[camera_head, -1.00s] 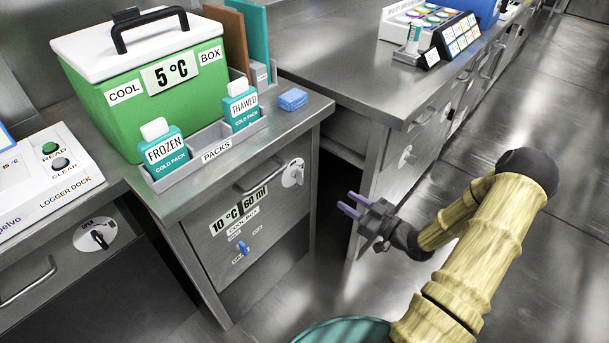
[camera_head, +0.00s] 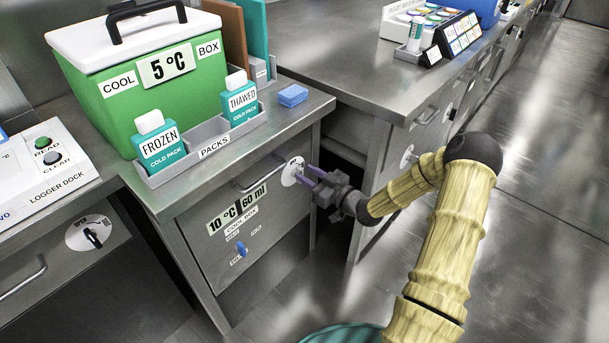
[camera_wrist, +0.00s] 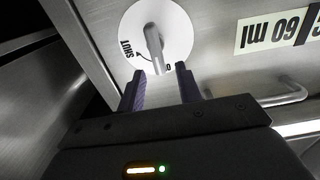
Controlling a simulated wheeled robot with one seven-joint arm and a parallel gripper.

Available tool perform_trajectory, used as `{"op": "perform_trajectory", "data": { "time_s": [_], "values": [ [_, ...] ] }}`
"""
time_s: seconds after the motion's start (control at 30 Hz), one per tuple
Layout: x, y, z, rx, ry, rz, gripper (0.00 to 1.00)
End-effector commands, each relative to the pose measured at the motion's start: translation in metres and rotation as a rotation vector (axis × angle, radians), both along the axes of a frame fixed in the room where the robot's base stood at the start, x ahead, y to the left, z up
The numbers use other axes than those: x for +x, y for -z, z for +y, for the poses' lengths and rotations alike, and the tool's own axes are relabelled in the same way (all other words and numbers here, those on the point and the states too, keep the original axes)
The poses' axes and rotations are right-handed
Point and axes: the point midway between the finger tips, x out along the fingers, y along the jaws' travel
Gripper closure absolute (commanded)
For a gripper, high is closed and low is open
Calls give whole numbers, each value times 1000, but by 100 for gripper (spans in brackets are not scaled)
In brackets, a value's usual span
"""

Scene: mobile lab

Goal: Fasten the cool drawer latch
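The cool drawer (camera_head: 226,262) under the cool box carries a "10 °C 60 ml" label and looks closed. Its latch (camera_head: 290,169) is a white round plate at the drawer's upper right. The wrist view shows the latch's grey lever (camera_wrist: 152,40), with the word SHUT on the plate to its left. The lever points down toward my fingers, near a partly hidden mark, away from SHUT. My gripper (camera_head: 307,176) is open in front of the latch. In the wrist view its purple fingertips (camera_wrist: 160,71) are apart on either side of the lever's lower end; contact cannot be told.
A bar handle (camera_head: 260,176) and a blue knob (camera_head: 242,249) are on the same drawer front. The bench corner overhangs just above my gripper. Another cabinet (camera_head: 392,160) stands close to the right, with a dark gap between. Open floor lies right.

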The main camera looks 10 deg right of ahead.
Motion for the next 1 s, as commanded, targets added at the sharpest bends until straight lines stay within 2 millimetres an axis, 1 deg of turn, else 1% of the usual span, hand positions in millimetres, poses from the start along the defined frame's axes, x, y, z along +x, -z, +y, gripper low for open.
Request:
{"op": "perform_trajectory", "data": {
  "time_s": [0.03, 0.1, 0.2, 0.47, 0.5, 0.63, 0.67, 1.0],
  "values": [
    [6, 1, 5, 0, -2, -3, 65],
    [11, 1, 8, -1, -2, -1, 65],
    [15, 0, 11, 0, 0, 0, 65],
    [15, 0, 11, 0, 0, 0, 65],
    [15, 0, 11, 0, 0, 0, 73],
    [15, 0, 11, 0, 0, 0, 99],
    [15, 0, 11, 0, 0, 0, 100],
    [15, -1, 10, 16, 0, 12, 100]
  ]
}}
